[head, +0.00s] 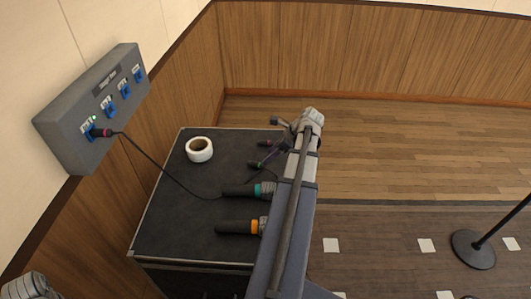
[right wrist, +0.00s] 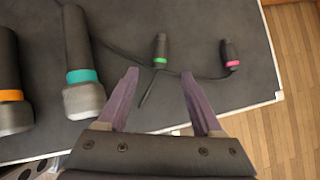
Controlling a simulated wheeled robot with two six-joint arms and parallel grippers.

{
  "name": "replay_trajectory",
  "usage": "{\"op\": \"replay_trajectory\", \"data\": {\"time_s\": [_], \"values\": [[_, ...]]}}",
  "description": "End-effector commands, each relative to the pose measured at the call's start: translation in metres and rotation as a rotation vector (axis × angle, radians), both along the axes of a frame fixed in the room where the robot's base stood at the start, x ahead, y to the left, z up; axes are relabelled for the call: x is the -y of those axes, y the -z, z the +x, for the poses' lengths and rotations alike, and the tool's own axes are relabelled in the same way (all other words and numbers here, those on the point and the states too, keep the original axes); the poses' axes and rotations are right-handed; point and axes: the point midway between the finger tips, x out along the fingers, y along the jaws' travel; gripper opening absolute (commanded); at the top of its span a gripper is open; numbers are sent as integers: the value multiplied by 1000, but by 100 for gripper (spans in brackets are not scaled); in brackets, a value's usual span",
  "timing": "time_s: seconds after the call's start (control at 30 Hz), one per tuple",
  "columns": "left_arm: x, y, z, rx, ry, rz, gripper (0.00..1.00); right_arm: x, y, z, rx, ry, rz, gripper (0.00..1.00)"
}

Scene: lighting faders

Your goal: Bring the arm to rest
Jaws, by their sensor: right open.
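My right gripper (head: 270,156) is low over the right part of the black case top (head: 165,225), below my right arm. In the right wrist view its two purple fingers (right wrist: 160,88) are spread with nothing held between them. A connector with a green band (right wrist: 161,52) lies just beyond the fingertips, apart from them, and its short dark tail points into the gap. A connector with a pink band (right wrist: 229,54) lies beyond the right finger. My right arm hides the case's right side in the head view. My left gripper does not show.
Microphones with a teal band (head: 262,189) and an orange band (head: 240,227) lie near the gripper. A white tape roll (head: 199,149) sits further back. A cable (head: 160,171) runs from a plug (head: 102,132) in the wall box (head: 70,132). A stand base (head: 472,249) is at right.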

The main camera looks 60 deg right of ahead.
Motion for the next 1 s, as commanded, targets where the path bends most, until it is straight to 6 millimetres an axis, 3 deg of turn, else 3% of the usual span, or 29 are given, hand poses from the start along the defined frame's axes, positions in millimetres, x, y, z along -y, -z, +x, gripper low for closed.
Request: {"op": "replay_trajectory", "data": {"time_s": [0.1,0.47,0.57,0.67,0.77,1.0], "values": [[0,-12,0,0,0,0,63,1,-12,-6,0,1,1,67],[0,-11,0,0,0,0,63,1,-11,-8,0,-1,-1,67],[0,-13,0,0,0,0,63,-7,-12,1,-6,-39,-12,67],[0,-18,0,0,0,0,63,-31,-14,27,-24,-159,-49,67],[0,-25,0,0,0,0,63,-71,-16,63,-49,-359,-112,67],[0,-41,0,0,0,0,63,-185,-20,132,-92,-900,-280,67]]}}
